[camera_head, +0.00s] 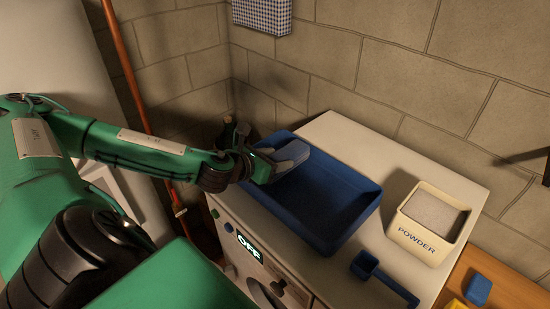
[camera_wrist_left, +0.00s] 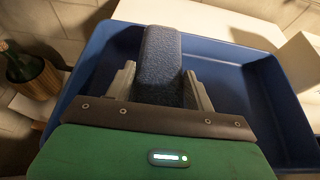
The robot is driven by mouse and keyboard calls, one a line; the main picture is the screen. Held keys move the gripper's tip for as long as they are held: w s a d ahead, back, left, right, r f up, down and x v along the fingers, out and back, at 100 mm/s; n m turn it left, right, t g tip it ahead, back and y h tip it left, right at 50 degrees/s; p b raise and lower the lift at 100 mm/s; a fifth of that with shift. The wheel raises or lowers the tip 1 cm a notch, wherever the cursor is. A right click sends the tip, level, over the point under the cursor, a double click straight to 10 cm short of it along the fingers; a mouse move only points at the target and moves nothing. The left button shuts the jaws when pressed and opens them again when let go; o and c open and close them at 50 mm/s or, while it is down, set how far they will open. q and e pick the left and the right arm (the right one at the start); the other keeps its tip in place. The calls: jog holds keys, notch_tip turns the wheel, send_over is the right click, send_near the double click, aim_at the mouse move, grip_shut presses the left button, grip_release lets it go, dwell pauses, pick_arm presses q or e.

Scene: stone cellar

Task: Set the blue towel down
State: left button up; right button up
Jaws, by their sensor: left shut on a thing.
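My left gripper (camera_head: 286,160) reaches in from the left, over the left part of a blue tray (camera_head: 335,238) on a white machine top. It is shut on the blue towel (camera_wrist_left: 161,62), a folded dark-blue textured piece between the two grey fingers in the left wrist view. In the head view the towel (camera_head: 294,150) is small and partly hidden by the gripper. The blue tray's rim (camera_wrist_left: 92,58) surrounds the gripper in the wrist view. I cannot tell whether the towel touches the tray floor. My right gripper is not in view.
A powder box (camera_head: 420,245) and a blue scoop (camera_head: 388,280) stand right of the tray. A blue block (camera_head: 478,290) lies at the lower right. A bottle (camera_wrist_left: 30,72) stands at the left. The tray's right part is empty.

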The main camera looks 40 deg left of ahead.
pick_arm(q)
jog(key=shift+f, duration=0.5)
jog(key=o, duration=1)
jog(key=shift+r, duration=0.1)
jog(key=shift+r, duration=0.55)
jog(key=b+v, duration=0.2)
jog(key=v, duration=0.3)
jog(key=shift+s+a, duration=0.1)
jog(key=shift+s, duration=0.25)
jog(key=p+v, duration=0.6)
jog(key=shift+s+r, duration=0.1)
jog(key=shift+r, duration=0.1)
